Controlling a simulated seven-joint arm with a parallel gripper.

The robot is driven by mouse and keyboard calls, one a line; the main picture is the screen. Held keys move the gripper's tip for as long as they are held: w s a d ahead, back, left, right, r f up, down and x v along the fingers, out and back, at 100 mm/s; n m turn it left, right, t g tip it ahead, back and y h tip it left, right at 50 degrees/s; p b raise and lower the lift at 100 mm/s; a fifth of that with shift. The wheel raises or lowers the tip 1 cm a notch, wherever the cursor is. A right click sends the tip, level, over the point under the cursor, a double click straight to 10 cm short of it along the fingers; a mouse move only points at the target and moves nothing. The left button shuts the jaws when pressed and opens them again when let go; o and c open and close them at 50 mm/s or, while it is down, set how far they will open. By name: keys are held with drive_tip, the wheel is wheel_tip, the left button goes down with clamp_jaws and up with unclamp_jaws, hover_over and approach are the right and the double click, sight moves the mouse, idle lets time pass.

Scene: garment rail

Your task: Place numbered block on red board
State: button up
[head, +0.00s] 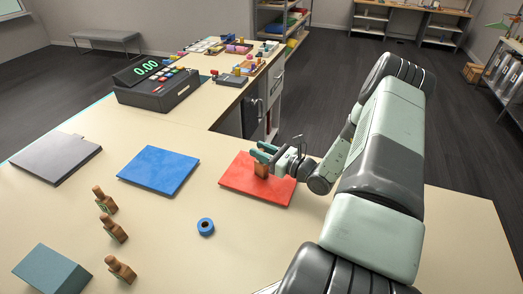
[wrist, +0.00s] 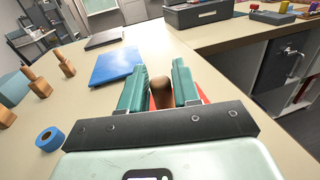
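A small brown wooden block (head: 261,170) is at the red board (head: 285,188) in the head view. Its brown rounded knob (wrist: 163,92) shows between my green fingers in the wrist view. My gripper (head: 264,152) is low over the far part of the board, its fingers on both sides of the knob. The knob fills most of the gap; I cannot tell whether the fingers press on it. No number is readable on the block, and its contact with the board is unclear. The red board (wrist: 205,97) is mostly hidden in the wrist view.
Several similar knobbed blocks (head: 112,228) stand at the left. A blue board (head: 158,170), a grey board (head: 55,157), a blue tape roll (head: 205,227) and a teal block (head: 50,272) lie on the table (head: 225,265). A display device (head: 155,82) stands behind. The front middle table is clear.

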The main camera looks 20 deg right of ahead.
drive_tip(key=o, duration=0.3)
drive_tip(key=shift+r, duration=0.1)
drive_tip(key=shift+s+d, duration=0.15)
drive_tip(key=shift+s, duration=0.05)
drive_tip(key=v, duration=1.1)
drive_tip(key=shift+s+d, duration=0.1)
drive_tip(key=shift+s, duration=0.15)
